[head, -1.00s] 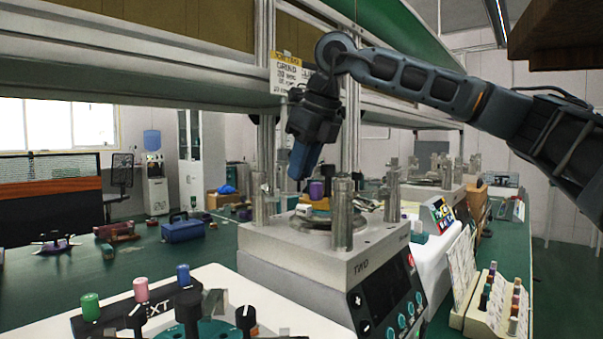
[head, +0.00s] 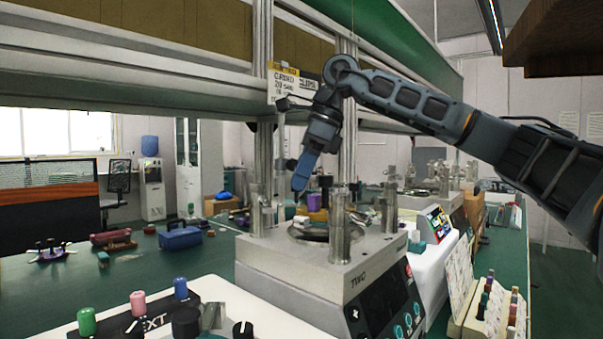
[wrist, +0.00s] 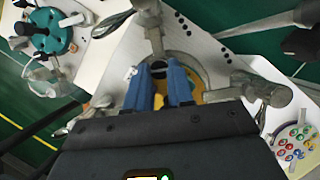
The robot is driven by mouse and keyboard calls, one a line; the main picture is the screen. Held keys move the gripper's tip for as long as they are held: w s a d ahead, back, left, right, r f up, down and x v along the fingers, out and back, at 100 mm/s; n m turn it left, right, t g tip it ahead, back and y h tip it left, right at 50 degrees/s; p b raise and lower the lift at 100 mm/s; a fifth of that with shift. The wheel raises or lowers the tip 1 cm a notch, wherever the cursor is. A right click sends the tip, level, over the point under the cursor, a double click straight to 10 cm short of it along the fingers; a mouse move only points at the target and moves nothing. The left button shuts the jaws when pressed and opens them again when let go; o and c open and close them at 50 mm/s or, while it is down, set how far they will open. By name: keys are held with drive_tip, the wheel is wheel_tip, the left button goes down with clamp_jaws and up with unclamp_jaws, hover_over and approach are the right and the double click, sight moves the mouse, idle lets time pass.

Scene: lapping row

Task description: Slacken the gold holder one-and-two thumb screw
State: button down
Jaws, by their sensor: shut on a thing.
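The gold holder (wrist: 157,102) shows as a yellow patch between and beside my fingers in the wrist view. It sits on the round plate of the grey machine marked TWO (head: 300,272). My gripper (head: 298,188) points down over this plate, with its two blue fingers (wrist: 160,70) close together on a small thing at the holder, by its place the thumb screw. The fingers hide most of the screw, so its turn cannot be told. A purple piece (head: 314,202) stands just right of the fingertips in the head view.
Metal posts (head: 340,225) stand around the plate, close to my gripper. A white machine with green, pink and blue knobs (head: 138,303) is at the near left. A blue box (head: 180,238) lies on the green bench behind. A shelf beam runs overhead.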

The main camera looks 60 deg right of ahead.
drive_tip(key=shift+n, duration=0.3)
idle(0.4)
drive_tip(key=c, duration=1)
unclamp_jaws()
drive_tip(key=shift+r, duration=0.15)
drive_tip(key=shift+p+v, duration=0.35)
drive_tip(key=shift+v, duration=3.4)
drive_tip(key=shift+d, duration=0.1)
